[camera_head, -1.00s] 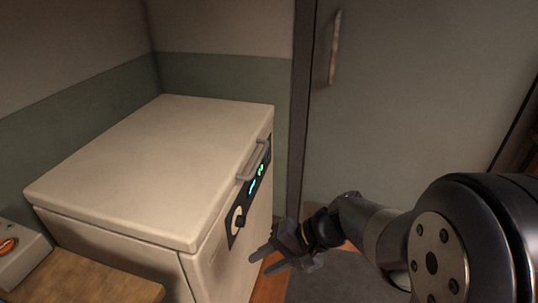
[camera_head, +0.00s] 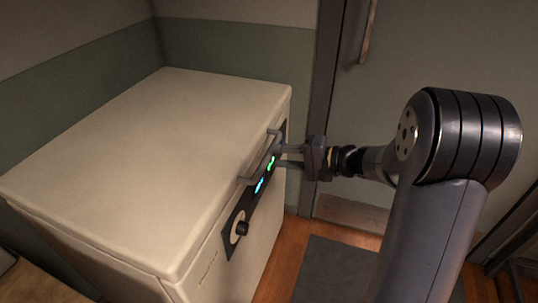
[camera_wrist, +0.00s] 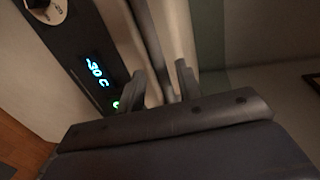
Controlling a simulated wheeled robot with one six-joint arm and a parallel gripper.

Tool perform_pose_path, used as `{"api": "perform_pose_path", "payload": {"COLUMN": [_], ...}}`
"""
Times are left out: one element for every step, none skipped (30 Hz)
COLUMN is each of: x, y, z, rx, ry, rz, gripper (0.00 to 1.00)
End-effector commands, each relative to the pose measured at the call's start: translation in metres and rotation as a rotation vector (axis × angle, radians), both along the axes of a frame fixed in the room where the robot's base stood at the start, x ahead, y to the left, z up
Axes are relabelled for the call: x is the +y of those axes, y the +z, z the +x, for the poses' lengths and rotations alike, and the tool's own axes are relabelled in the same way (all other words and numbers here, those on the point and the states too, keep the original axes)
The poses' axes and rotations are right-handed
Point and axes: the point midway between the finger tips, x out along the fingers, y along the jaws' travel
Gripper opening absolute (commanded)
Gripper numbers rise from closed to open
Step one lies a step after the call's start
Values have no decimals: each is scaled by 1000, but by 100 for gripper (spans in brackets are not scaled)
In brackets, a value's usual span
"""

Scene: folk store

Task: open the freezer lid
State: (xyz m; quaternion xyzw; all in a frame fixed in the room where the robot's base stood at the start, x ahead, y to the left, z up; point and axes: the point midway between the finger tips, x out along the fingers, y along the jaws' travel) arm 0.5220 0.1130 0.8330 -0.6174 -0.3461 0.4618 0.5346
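The white chest freezer (camera_head: 215,262) stands at the left with its lid (camera_head: 150,140) shut flat. A bar handle (camera_head: 258,166) sits on the lid's front edge, above the dark panel with lit digits and a knob. My gripper (camera_head: 283,157) is at the handle, its fingers pointing at the freezer. In the wrist view, my gripper (camera_wrist: 160,82) is open, with one finger on each side of the handle bar (camera_wrist: 150,45). A gap shows between the fingers, and whether either touches the bar is unclear.
The display (camera_wrist: 97,72) and knob (camera_head: 240,228) lie close beside the handle. A grey door (camera_head: 440,60) with a vertical handle stands behind my arm. A dark mat (camera_head: 330,270) lies on the wooden floor in front of the freezer.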

Motion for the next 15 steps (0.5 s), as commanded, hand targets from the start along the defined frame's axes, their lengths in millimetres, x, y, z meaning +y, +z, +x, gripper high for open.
{"api": "perform_pose_path", "payload": {"x": [10,14,20,24,27,31,34,36,38,40,41,42,43,43,43], "y": [-3,-4,-5,-6,-6,-7,-8,-8,-9,-9,-9,-9,-9,-9,-10], "z": [3,4,6,8,9,11,12,13,14,14,15,15,15,15,15], "rx": [1,1,1,1,1,1,1,1,1,1,1,1,1,1,1], "ry": [4,4,4,3,3,3,2,1,0,0,1,1,0,0,0], "rz": [0,-1,-1,-1,-1,-1,-1,-1,-1,-1,-1,-1,-1,-1,-1], "gripper": [34,34,34,34,34,34,34,34,34,34,34,34,34,34,34]}}
